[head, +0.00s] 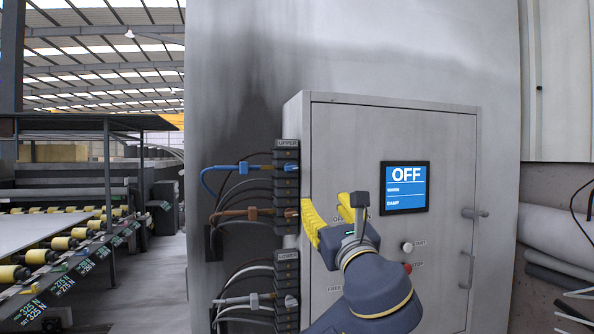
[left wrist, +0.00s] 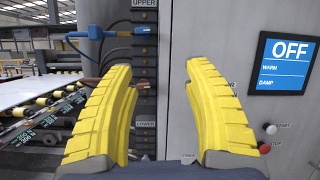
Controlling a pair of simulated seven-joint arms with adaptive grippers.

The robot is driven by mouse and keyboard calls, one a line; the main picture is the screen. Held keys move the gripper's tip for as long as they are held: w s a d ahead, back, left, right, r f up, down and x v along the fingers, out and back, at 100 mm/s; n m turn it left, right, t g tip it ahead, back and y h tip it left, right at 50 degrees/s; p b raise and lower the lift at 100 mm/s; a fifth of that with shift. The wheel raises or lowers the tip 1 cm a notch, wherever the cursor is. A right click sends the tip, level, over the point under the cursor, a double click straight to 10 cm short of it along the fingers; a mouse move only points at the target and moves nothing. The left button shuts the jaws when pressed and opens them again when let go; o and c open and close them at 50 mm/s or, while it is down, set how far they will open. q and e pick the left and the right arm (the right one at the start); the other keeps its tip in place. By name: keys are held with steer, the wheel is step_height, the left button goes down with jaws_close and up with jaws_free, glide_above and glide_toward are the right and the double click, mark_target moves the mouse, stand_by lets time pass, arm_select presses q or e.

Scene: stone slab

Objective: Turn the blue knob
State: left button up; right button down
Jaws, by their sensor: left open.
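My left gripper (head: 325,203) is open in front of the left part of a grey cabinet door (head: 345,130). Its two yellow fingers also show in the left wrist view (left wrist: 158,68), spread apart with nothing between them. I cannot make out a blue knob in either view. In the head view my gripper and wrist cover part of the door, where only bits of lettering show beside them. A blue screen (head: 405,174) on the door reads OFF, with smaller lines below. My right gripper is not in view.
A white START button (head: 407,247) and a red STOP button (head: 408,267) sit below the screen. Connector blocks marked UPPER (head: 287,185) and LOWER (head: 286,285) line the cabinet's left side, with a blue cable (head: 222,168), a brown one and grey ones. A door handle (head: 473,213) is at right.

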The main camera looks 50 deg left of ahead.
mark_target(292, 169)
arm_select(q)
steer(key=shift+g+y, duration=0.3)
steer(key=shift+g, duration=0.4)
steer(key=s+x, duration=0.1)
steer(key=x, duration=1)
steer(key=s+r+x, duration=0.1)
steer(key=x, duration=0.4)
steer(key=shift+s+a+r, duration=0.2)
steer(key=shift+a, duration=0.5)
jaws_close()
